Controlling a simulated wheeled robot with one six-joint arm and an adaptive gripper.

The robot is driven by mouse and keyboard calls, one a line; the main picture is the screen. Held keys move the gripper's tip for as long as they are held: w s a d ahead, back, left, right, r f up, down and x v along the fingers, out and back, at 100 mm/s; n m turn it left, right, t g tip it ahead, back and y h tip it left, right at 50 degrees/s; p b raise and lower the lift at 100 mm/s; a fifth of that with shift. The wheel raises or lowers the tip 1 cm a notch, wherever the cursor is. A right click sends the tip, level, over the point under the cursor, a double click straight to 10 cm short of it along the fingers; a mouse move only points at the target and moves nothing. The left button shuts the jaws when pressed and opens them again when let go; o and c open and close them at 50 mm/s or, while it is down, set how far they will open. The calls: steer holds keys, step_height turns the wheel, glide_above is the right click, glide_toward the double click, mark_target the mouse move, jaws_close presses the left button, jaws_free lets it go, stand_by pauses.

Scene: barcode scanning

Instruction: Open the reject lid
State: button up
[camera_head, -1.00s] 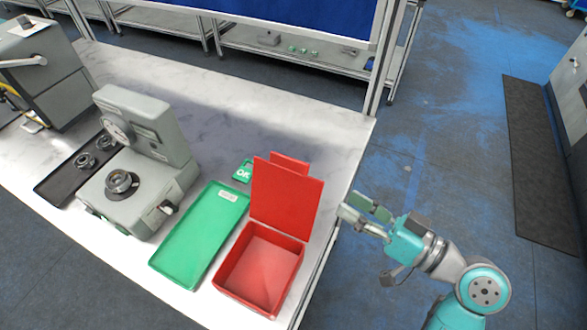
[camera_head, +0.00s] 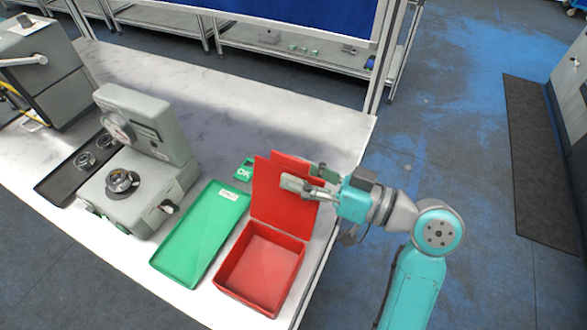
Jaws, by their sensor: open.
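The red reject box (camera_head: 262,268) stands near the table's right edge, and its inside shows empty. Its red lid (camera_head: 273,205) is up, standing roughly upright at the box's far side. My gripper (camera_head: 296,186) is open and reaches in from the right, with its fingers in front of the lid's upper right part in the picture. The fingers hide that part of the lid. I cannot tell whether they touch it. Nothing shows between the fingers.
A green tray (camera_head: 200,236) lies directly left of the red box, with a green OK sign (camera_head: 244,171) behind it. A grey gauge machine (camera_head: 140,165) and a dark tray (camera_head: 62,182) with round metal parts stand further left. The table (camera_head: 260,118) is clear at the back.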

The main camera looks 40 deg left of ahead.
mark_target(287, 193)
steer(key=shift+x, duration=0.8)
steer(key=shift+c, duration=0.3)
jaws_close()
steer(key=shift+s+d+r+n, duration=0.15)
steer(key=shift+s+r+n, duration=0.1)
steer(key=shift+s+n, duration=0.4)
steer(key=shift+s+d+r+n, duration=0.2)
steer(key=shift+s+r+n, duration=0.05)
steer(key=shift+s+n, duration=0.4)
steer(key=shift+o, duration=0.3)
jaws_free()
steer(key=v, duration=1.2)
